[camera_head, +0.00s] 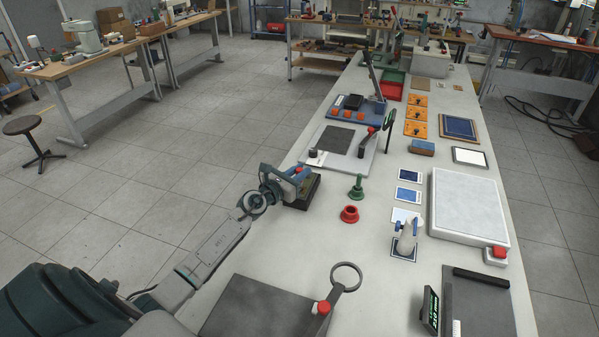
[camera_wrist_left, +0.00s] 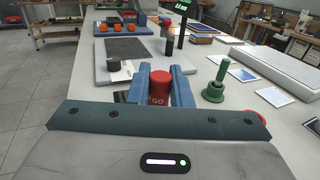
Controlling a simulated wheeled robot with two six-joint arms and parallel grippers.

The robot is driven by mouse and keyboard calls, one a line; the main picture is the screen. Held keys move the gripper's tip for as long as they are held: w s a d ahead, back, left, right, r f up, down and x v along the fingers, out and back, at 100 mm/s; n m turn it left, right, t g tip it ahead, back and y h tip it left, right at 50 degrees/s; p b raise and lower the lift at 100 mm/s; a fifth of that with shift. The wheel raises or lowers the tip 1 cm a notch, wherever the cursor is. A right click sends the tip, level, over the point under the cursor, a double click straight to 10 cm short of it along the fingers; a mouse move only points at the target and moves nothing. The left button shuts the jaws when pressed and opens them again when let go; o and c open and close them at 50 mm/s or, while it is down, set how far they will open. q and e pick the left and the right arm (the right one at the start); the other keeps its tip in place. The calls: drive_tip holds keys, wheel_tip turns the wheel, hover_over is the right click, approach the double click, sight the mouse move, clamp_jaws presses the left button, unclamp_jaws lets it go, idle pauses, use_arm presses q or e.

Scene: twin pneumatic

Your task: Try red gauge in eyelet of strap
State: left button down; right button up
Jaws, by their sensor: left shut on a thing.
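My left gripper (camera_head: 296,174) is shut on the red gauge (camera_wrist_left: 158,90), which has GO lettering and stands between the two blue fingers in the left wrist view. In the head view the gripper is over a dark block (camera_head: 312,192) near the table's left edge; whether the gauge touches it I cannot tell. A grey strap-like bar (camera_head: 331,298) ends in a large ring-shaped eyelet (camera_head: 345,277) at the front, with a red knob (camera_head: 322,307) beside it. The eyelet is empty. My right gripper is not in view.
A green flanged piece (camera_head: 356,188) and a red flanged ring (camera_head: 350,214) stand right of the gripper.

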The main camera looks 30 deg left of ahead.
use_arm(q)
drive_tip(key=shift+f, duration=0.2)
drive_tip(key=shift+f+b, duration=0.8)
drive_tip(key=shift+b, duration=0.1)
idle(0.6)
idle(0.7)
drive_tip(key=shift+r, duration=0.15)
idle(0.4)
drive_tip(key=shift+r+p, duration=1.25)
drive_tip(key=shift+p, duration=0.15)
drive_tip(key=shift+r+p, duration=1.85)
drive_tip(key=shift+p, duration=0.05)
drive_tip(key=shift+r+p, duration=0.3)
